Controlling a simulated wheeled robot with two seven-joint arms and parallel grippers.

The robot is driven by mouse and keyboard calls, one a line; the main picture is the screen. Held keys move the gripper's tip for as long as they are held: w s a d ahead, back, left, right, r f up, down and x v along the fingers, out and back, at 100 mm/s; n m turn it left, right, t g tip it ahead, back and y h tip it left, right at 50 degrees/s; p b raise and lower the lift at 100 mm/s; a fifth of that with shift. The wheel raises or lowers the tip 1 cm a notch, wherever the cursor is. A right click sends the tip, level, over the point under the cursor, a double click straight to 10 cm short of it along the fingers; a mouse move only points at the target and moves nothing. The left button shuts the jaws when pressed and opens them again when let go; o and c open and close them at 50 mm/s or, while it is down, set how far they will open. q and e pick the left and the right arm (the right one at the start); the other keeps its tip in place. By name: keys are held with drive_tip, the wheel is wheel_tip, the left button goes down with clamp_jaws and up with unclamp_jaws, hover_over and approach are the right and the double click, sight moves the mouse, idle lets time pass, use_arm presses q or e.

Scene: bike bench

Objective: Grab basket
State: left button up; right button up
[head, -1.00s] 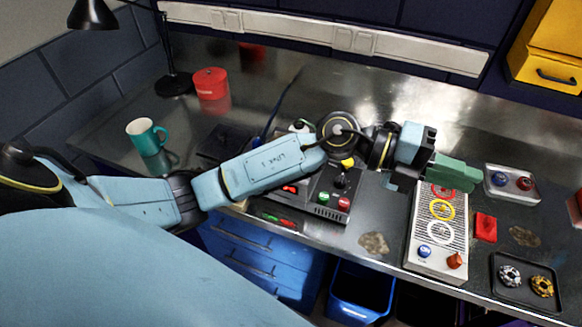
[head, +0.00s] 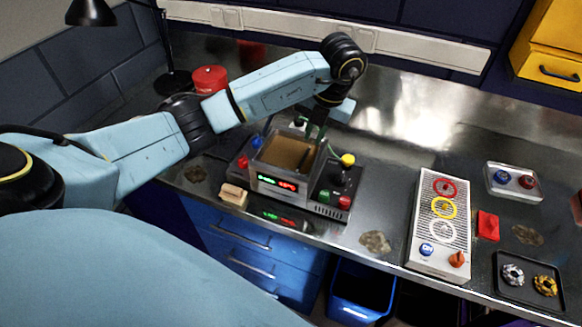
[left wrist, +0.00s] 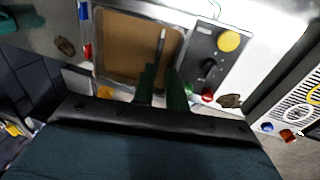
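The cleaner's tank (head: 283,150) is full of brown liquid and also shows in the left wrist view (left wrist: 120,60). A thin grey bar (left wrist: 161,45) stands out of the liquid near the tank's right side. It looks like the basket's handle; the basket itself is hidden in the liquid. My left gripper (head: 315,140) points down over the tank's back right part. Its green fingers (left wrist: 163,80) are apart with a narrow gap, and the bar's near end is close to their tips. I cannot tell whether the bar lies between them. My right gripper is not in view.
A yellow knob (head: 348,160) and a control panel (head: 334,190) are just right of the tank. A red can (head: 209,79) and a lamp (head: 174,82) stand at the back left.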

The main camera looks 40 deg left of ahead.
sight(304, 156)
use_arm(q)
drive_tip(key=f, duration=0.2)
drive_tip(key=s+a+f+p, duration=0.1)
drive_tip(key=f, duration=0.4)
drive_tip(key=shift+s+a+f+p, duration=0.25)
drive_tip(key=shift+a+f+p, duration=0.05)
drive_tip(key=shift+f+p, duration=0.1)
drive_tip(key=shift+f, duration=0.3)
drive_tip(key=shift+c, duration=0.4)
clamp_jaws()
drive_tip(key=shift+w+a+r, duration=0.1)
drive_tip(key=shift+r, duration=0.05)
